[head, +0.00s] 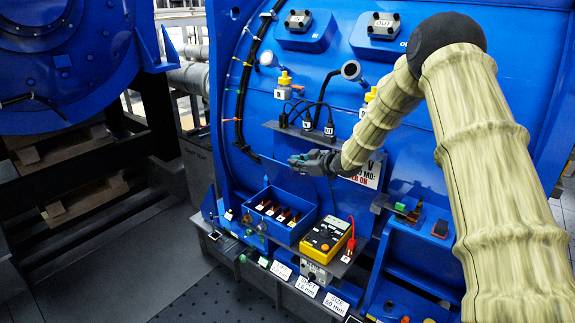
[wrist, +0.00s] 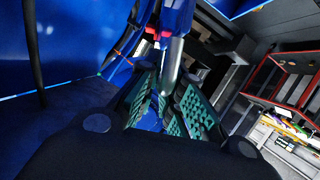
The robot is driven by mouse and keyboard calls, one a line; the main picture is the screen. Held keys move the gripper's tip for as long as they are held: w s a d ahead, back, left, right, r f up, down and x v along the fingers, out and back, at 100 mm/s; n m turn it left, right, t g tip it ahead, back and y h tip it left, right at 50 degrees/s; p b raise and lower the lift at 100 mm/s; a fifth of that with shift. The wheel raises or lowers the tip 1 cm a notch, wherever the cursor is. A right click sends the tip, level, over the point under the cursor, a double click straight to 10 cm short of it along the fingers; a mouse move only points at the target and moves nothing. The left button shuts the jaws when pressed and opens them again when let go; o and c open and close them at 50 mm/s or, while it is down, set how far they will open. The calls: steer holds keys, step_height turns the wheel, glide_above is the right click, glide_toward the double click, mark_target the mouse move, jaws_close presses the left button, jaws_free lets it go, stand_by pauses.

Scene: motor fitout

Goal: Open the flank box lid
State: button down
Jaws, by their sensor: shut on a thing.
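My gripper (head: 308,161) is in front of the big blue motor housing (head: 335,90), above an open blue box. In the wrist view, the green ribbed finger pads of my gripper (wrist: 167,98) close around a grey, rounded, rod-like piece (wrist: 172,66) with blue parts behind it. The piece looks like a handle or pin; its far end and what it joins are hard to make out. I cannot tell which blue panel is the flank box lid, or whether it is open or shut. My arm hides part of the housing on the right.
The open blue box (head: 258,206) holds several dark parts. A yellow meter (head: 326,235) stands to its right. A dark shelf (head: 297,132) with black plugs and cables is just above my gripper. A warning sign (head: 369,172) is close to its right.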

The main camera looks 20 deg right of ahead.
steer(key=shift+w+d+r, duration=0.1)
steer(key=shift+w+d, duration=0.05)
steer(key=shift+d, duration=0.1)
stand_by(0.3)
steer(key=c, duration=1.6)
jaws_free()
steer(key=shift+o, duration=0.2)
steer(key=v, duration=1.2)
steer(key=shift+c, duration=0.2)
